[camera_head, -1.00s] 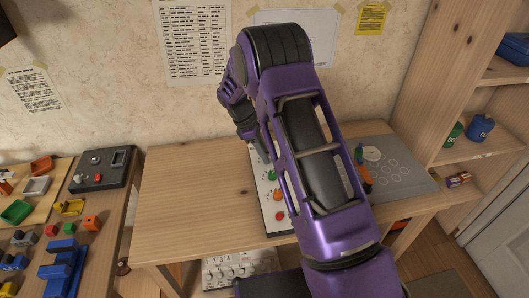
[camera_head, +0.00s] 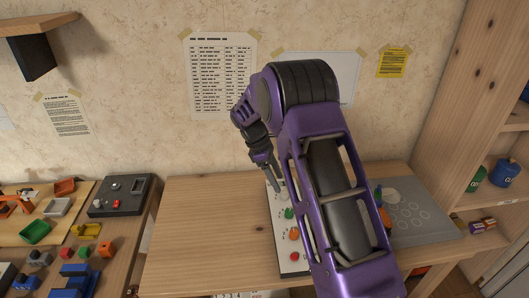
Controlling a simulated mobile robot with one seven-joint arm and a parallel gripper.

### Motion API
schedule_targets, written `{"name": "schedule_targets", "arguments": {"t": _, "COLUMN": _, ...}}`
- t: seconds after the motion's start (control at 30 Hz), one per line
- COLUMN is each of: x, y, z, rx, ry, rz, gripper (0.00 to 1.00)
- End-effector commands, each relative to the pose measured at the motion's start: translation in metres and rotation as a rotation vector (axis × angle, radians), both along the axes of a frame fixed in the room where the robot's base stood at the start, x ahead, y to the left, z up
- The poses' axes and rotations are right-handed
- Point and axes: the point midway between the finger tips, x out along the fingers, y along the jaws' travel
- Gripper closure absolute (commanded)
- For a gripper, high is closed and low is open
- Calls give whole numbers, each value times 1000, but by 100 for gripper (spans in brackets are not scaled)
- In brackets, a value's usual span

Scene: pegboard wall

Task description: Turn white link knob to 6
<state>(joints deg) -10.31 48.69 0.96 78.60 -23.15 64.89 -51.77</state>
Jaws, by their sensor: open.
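A white panel board (camera_head: 287,248) lies on the wooden table, partly hidden behind my arm. A column of round knobs shows on it: a whitish knob (camera_head: 282,196) at the far end, then a green knob (camera_head: 289,213), an orange knob (camera_head: 294,234) and a red knob (camera_head: 295,256). Small markings beside the knobs are too small to read. My gripper (camera_head: 275,180) points down at the far end of the board, right by the whitish knob. It is open; whether it touches the knob I cannot tell.
My arm covers the board's right side. A grey panel with circles (camera_head: 412,220) lies at the table's right. On the left table are a dark box with a red button (camera_head: 118,196) and several coloured blocks and trays. The wooden table's left part (camera_head: 205,230) is clear.

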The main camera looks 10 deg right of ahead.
Motion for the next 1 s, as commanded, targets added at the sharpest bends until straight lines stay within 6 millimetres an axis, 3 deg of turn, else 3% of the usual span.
{"name": "schedule_targets", "arguments": {"t": 0.2, "x": 6, "y": 22, "z": 53, "rx": 2, "ry": -2, "rz": 2, "gripper": 36}}
{"name": "schedule_targets", "arguments": {"t": 0.43, "x": 10, "y": 38, "z": 95, "rx": 2, "ry": -2, "rz": 2, "gripper": 36}}
{"name": "schedule_targets", "arguments": {"t": 0.63, "x": 12, "y": 45, "z": 111, "rx": 0, "ry": 0, "rz": 1, "gripper": 36}}
{"name": "schedule_targets", "arguments": {"t": 1.0, "x": 12, "y": 46, "z": 113, "rx": 1, "ry": 0, "rz": 0, "gripper": 36}}
